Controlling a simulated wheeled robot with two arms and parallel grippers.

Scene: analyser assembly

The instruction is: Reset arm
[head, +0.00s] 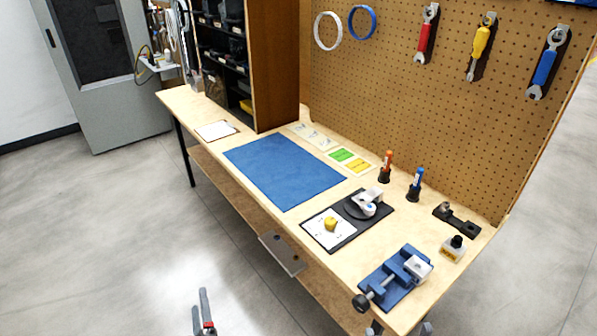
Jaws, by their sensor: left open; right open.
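My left gripper (201,308) shows at the bottom left of centre, over the floor in front of the workbench. Its grey fingers are apart and empty, with red parts at the base. My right gripper (400,329) shows only as grey tips at the bottom edge, by the bench's near right corner. It is open, and nothing shows between the tips. Most of both arms is out of the frame. The workbench (205,108) carries a black board (330,248) with a white card, a yellow piece (330,224) and a white device (366,202) on a round dark base.
A blue vise (398,272) stands at the near right end, beside a small bottle (454,246) and a black fixture (457,218). A blue mat (283,170) lies clear mid-bench. A plate (282,254) juts from the front.

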